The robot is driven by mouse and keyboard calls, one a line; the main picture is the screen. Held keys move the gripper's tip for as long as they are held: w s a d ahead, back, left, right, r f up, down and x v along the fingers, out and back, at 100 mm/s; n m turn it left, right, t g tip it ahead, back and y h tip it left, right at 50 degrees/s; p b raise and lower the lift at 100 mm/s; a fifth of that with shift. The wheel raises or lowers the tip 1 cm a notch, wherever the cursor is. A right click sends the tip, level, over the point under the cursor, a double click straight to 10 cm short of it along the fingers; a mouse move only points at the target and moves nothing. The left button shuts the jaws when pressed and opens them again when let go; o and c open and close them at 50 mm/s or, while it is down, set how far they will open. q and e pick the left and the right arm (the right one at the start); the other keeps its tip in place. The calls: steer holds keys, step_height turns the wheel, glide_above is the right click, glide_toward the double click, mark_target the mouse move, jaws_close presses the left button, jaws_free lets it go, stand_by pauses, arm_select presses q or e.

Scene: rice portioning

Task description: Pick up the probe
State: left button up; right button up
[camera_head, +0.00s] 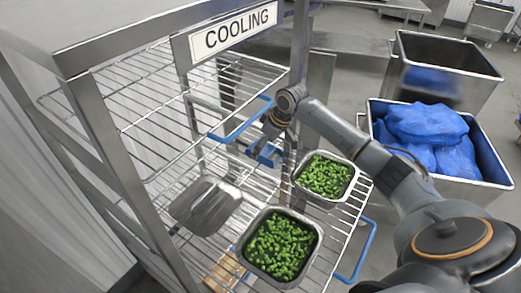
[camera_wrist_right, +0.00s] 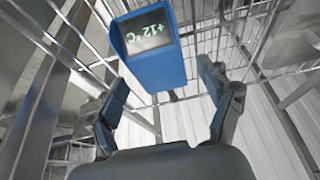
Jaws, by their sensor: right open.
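The probe (camera_wrist_right: 158,68) is a blue box with a dark display that reads about +12 °C, seen upside down. In the right wrist view it is ahead of my right gripper (camera_wrist_right: 165,85), between the lines of the two fingers. The fingers are spread apart, and I see no contact with the probe. In the head view my right gripper (camera_head: 262,150) reaches in over the rack shelf; the blue parts there are too small to tell probe from fingers. My left gripper is not in view.
A metal rack marked COOLING (camera_head: 232,32) has wire shelves and posts around my arm. Two pans of green vegetables (camera_head: 279,246) (camera_head: 325,176) and a lidded pan (camera_head: 205,206) stand on a shelf. A bin with blue bags (camera_head: 430,135) stands at the right.

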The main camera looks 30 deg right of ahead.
steer(key=shift+w+a+f, duration=0.25)
steer(key=shift+w+f, duration=0.05)
steer(key=shift+f, duration=0.2)
steer(key=shift+w+a+f, duration=0.1)
steer(key=shift+f, duration=0.3)
steer(key=c, duration=1.2)
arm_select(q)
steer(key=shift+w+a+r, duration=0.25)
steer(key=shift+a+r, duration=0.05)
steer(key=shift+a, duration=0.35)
arm_select(e)
steer(key=shift+c, duration=0.2)
